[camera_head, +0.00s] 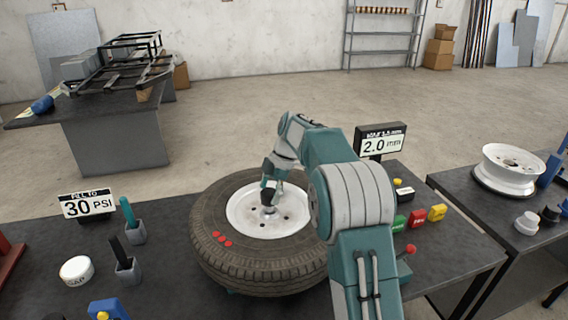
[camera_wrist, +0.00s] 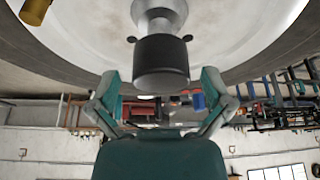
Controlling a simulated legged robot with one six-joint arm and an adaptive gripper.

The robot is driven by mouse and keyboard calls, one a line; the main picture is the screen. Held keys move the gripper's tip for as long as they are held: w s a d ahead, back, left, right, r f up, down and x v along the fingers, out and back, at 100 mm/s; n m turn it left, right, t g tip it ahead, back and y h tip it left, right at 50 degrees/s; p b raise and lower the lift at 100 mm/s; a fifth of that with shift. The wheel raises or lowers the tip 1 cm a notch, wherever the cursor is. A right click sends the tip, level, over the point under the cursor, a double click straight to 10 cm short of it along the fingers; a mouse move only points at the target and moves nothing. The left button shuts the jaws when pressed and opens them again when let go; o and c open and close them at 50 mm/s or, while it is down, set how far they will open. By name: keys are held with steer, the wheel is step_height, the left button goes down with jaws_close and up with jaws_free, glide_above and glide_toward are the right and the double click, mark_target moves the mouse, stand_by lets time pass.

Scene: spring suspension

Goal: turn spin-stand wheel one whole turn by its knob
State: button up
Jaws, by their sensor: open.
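The spin-stand wheel (camera_head: 205,224) is a dark tyre with a white rim, lying flat on the dark bench. Three red dots mark its sidewall. A dark cylinder on a silver post (camera_wrist: 161,58) stands out from the rim in the wrist view. A brass cylinder (camera_wrist: 35,10) shows at the upper left corner there. I cannot tell for certain which is the knob. My gripper (camera_head: 270,190) is over the rim near its middle. In the wrist view its fingers (camera_wrist: 160,98) are spread either side of the dark cylinder's end, with gaps, holding nothing.
A 30 PSI sign (camera_head: 88,204), tool holders (camera_head: 128,270) and a white cap (camera_head: 76,270) stand left of the wheel. A 2.0 display (camera_head: 380,141), coloured blocks (camera_head: 417,219) and a red-topped lever (camera_head: 408,252) are to its right. Another bench holds a bare white rim (camera_head: 510,168).

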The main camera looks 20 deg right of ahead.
steer(key=m+t, duration=0.2)
steer(key=m, duration=0.4)
steer(key=shift+m, duration=0.3)
steer(key=m+t, duration=0.1)
steer(key=m, duration=0.1)
steer(key=shift+m+h, duration=0.4)
steer(key=shift+r+m+t, duration=0.3)
steer(key=v, duration=1)
steer(key=shift+d+r, duration=0.15)
steer(key=shift+r, duration=0.2)
steer(key=shift+s, duration=0.15)
